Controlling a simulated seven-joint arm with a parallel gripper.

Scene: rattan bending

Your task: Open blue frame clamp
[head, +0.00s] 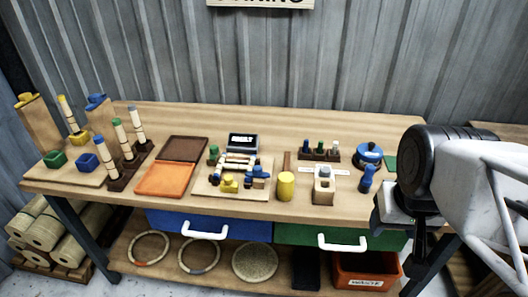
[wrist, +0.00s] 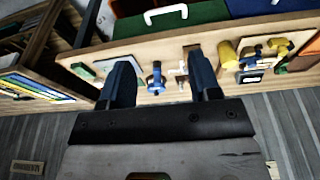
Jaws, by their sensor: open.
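A bending board (head: 206,190) near the table's middle carries pale rods and small coloured clamps. A blue clamp (head: 261,172) is at its right side, with a yellow clamp (head: 229,184) to the left and a green one (head: 213,153) at the back left. Whether the blue clamp's lever is open or shut is too small to tell. My gripper (wrist: 160,57) is open and empty, its two dark fingers wide apart in the wrist view. In the head view my arm is at the far right, well apart from the board. The board shows at the right of the wrist view (wrist: 266,75).
A yellow cylinder (head: 285,186), a wooden block (head: 324,187) and a blue-handled tool (head: 367,178) stand right of the board. Orange (head: 165,180) and brown trays lie left. A wooden stand at far left has another blue top piece (head: 96,101). Drawers are below.

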